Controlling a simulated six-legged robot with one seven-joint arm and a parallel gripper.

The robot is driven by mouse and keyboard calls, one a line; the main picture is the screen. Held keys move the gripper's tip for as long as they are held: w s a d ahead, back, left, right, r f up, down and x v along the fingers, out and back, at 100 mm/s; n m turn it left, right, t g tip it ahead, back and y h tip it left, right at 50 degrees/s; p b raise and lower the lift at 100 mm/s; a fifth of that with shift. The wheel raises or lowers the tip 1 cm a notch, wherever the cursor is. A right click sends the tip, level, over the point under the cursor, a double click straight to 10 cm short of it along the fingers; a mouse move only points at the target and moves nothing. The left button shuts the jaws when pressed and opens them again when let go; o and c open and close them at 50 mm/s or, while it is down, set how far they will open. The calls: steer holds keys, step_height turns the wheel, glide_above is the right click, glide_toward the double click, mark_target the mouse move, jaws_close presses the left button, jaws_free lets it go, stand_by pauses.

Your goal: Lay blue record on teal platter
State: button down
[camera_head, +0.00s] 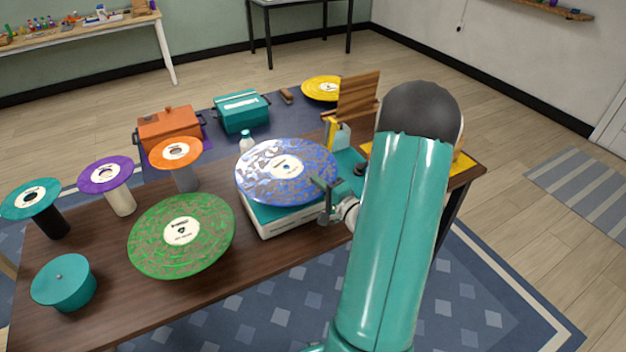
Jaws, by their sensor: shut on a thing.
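The blue record (262,177), speckled with silver and with a white label, is held level over the turntable (281,224). My gripper (325,187) is shut on the record's right edge. The turntable has a white base and a teal top. The teal platter is mostly hidden under the record, and I cannot tell whether the record touches it. A teal strip (347,160) of the turntable's top shows to the right of the record.
A green record (205,245) lies left of the turntable. Stands with orange (176,152), purple (107,174) and teal (31,199) discs are further left. A teal round container (65,283) stands at front left. An orange box (169,124) and teal box (241,111) stand behind.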

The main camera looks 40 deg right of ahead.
steer(key=shift+s, duration=0.15)
steer(key=shift+f, duration=2.75)
steer(key=shift+f, duration=0.6)
steer(key=c, duration=1.9)
jaws_free()
steer(key=shift+s, duration=0.15)
glide_toward(319, 202)
steer(key=s+a+r, duration=0.2)
steer(key=r, duration=0.1)
steer(key=shift+s, duration=0.4)
